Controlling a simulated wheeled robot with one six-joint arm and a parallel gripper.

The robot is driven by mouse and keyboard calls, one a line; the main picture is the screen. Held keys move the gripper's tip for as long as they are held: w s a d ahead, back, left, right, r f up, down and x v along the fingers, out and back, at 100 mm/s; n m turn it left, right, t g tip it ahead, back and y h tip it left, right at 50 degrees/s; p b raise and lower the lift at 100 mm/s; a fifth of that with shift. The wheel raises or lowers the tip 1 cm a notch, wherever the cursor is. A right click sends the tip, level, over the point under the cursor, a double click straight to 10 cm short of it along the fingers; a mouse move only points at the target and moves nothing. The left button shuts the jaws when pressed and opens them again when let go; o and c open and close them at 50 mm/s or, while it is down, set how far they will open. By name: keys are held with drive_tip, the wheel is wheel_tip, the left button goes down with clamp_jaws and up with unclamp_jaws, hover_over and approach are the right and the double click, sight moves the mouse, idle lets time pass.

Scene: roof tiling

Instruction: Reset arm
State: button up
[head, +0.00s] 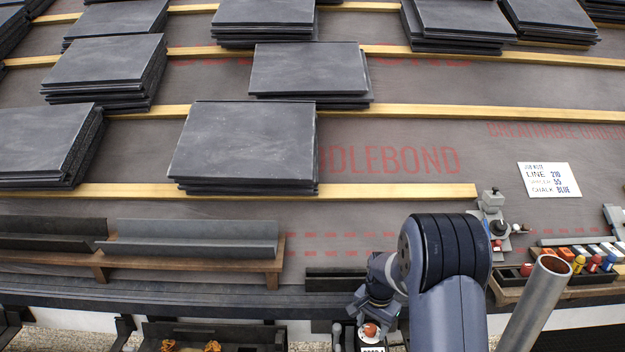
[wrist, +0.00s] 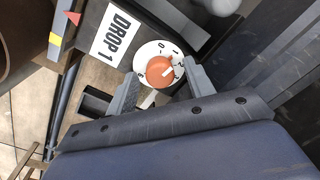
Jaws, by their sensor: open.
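My gripper (head: 374,318) is at the front edge of the roof, low in the head view and partly hidden by my arm. In the wrist view my gripper (wrist: 161,72) is open, with one finger on each side of an orange-red knob (wrist: 159,72). The knob has a pale pointer mark and sits on a white dial (wrist: 150,49) with printed marks. Whether the fingers touch the knob I cannot tell. The knob also shows in the head view (head: 370,330).
A "DROP 1" label (wrist: 110,33) lies beside the dial. Stacks of dark slates (head: 245,145) rest along wooden battens (head: 400,191). A wooden rack (head: 190,262) holds grey lengths at left. A tray of coloured tools (head: 570,270) and a job note (head: 549,180) are at right.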

sight(373, 327)
wheel_tip(373, 327, up, 6)
drive_tip(key=p, duration=0.2)
drive_tip(key=shift+d+f+p, duration=0.1)
drive_tip(key=shift+f+p, duration=0.1)
drive_tip(key=shift+p, duration=0.1)
